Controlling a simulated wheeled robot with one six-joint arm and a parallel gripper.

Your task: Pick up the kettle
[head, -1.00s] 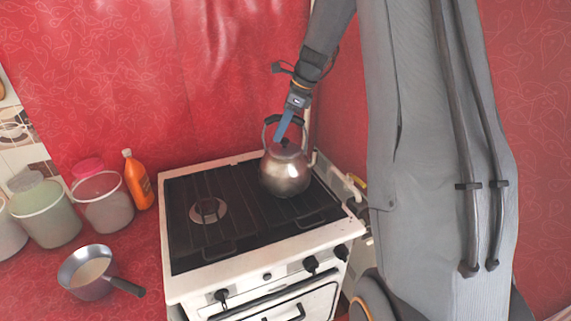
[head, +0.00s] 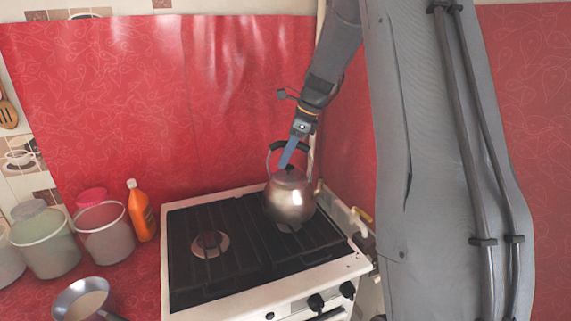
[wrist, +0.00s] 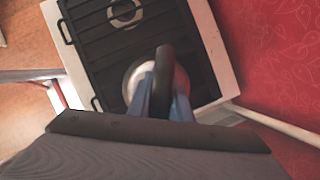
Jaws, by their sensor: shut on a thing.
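The shiny metal kettle (head: 290,200) is over the back right part of the stove (head: 180,290), upright. Part of a burner shows just beneath its base, so it seems to hang slightly above the grate. My gripper (head: 286,160) reaches down from above and is shut on the kettle's dark arched handle. In the wrist view the blue fingers of my gripper (wrist: 160,98) are on both sides of the handle (wrist: 163,70). The kettle's body is mostly hidden there behind the fingers and handle.
An orange bottle (head: 140,211) and several lidded tubs, one with a pink lid (head: 103,230), stand left of the stove. A saucepan (head: 82,300) is at the lower left. A pipe with a yellow valve (head: 361,214) runs close on the right. The left burner (head: 210,244) is clear.

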